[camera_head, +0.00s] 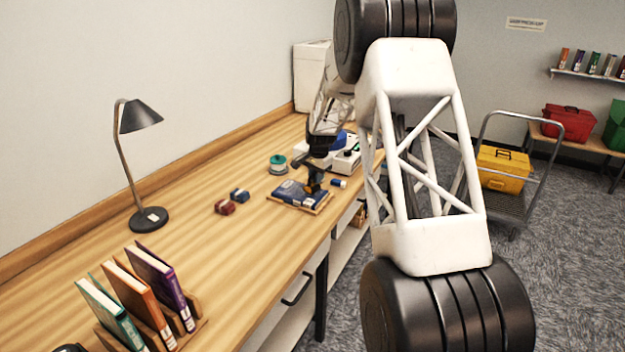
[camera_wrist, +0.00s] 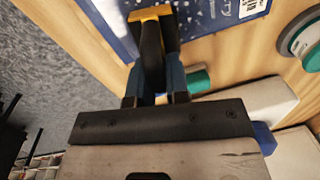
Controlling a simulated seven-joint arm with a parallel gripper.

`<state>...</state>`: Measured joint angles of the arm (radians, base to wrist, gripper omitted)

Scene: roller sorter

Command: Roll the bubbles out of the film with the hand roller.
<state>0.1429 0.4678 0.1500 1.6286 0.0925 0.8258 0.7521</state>
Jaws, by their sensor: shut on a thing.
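The film-covered book (camera_head: 290,195) lies on a board near the right edge of the wooden bench. In the wrist view the blue cover (camera_wrist: 206,12) shows white spots, which may be bubbles, and part of its lettering. My gripper (camera_head: 314,172) is over the book. In the wrist view my gripper (camera_wrist: 155,88) is shut on the dark handle of the hand roller (camera_wrist: 150,48), whose orange part points toward the cover. The roller's drum is hidden, so I cannot tell whether it touches the film.
A green spool (camera_head: 278,163) stands behind the book. A red block (camera_head: 225,207) and a blue block (camera_head: 239,195) lie to its left, and a small blue item (camera_head: 339,183) to its right. A white device (camera_head: 345,160) stands behind.

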